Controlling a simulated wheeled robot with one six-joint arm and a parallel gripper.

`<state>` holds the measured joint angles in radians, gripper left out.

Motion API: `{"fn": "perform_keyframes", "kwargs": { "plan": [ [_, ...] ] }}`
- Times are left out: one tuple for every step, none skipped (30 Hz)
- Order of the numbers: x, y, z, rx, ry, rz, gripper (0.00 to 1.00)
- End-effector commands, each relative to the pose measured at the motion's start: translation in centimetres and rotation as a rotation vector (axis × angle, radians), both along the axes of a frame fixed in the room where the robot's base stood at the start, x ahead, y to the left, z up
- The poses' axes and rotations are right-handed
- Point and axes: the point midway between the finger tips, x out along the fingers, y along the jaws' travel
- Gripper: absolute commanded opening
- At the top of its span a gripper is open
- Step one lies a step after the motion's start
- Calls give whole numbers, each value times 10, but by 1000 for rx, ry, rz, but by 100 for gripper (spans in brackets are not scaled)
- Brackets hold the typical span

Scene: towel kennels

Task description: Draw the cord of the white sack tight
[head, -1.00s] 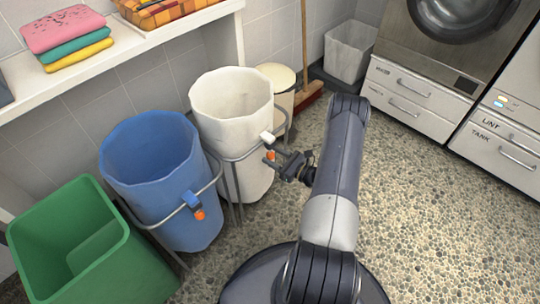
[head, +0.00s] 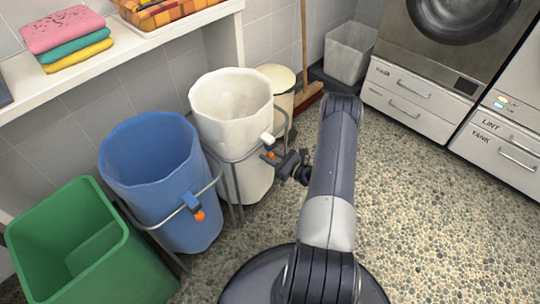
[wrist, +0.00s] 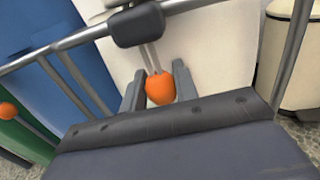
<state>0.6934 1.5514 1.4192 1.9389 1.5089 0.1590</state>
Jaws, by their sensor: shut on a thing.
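The white sack (head: 232,100) hangs in a metal frame with its mouth wide open. The cords end in an orange bead (wrist: 159,88), which also shows in the head view (head: 270,155). My gripper (wrist: 158,92) is shut on this bead, just below the block. The cords look short and straight between block and bead.
A blue sack (head: 150,165) with its own orange bead (head: 199,216) stands to the left, and a green bin (head: 75,245) beyond it. A cream bin (head: 280,88) and a broom (head: 305,70) stand behind. Pebbled floor on the right (head: 430,210) is clear.

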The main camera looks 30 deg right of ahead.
Motion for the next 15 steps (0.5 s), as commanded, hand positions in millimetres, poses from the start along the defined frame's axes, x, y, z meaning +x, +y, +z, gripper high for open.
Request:
{"fn": "perform_keyframes", "kwargs": {
  "plan": [
    [0, 0, 0, 1, 0, 1, 6],
    [0, 0, 0, 1, 0, 1, 4],
    [0, 0, 0, 1, 0, 1, 0],
    [0, 0, 0, 1, 0, 1, 0],
    [0, 0, 0, 1, 0, 1, 0],
    [0, 0, 0, 1, 0, 1, 0],
    [0, 0, 0, 1, 0, 1, 0],
    [-1, 1, 0, 1, 0, 1, 0],
    [-1, 1, 0, 1, 0, 1, 0],
    [-1, 1, -1, 1, 0, 1, 0],
    [-1, 1, -1, 0, 1, 1, 0],
    [-1, 1, -3, 0, 1, 1, 0],
    [-1, 1, -5, 0, 1, 1, 0],
    [-1, 1, -7, 0, 1, 1, 0],
    [-1, 1, -10, 1, 2, 2, 0]
  ]
}}
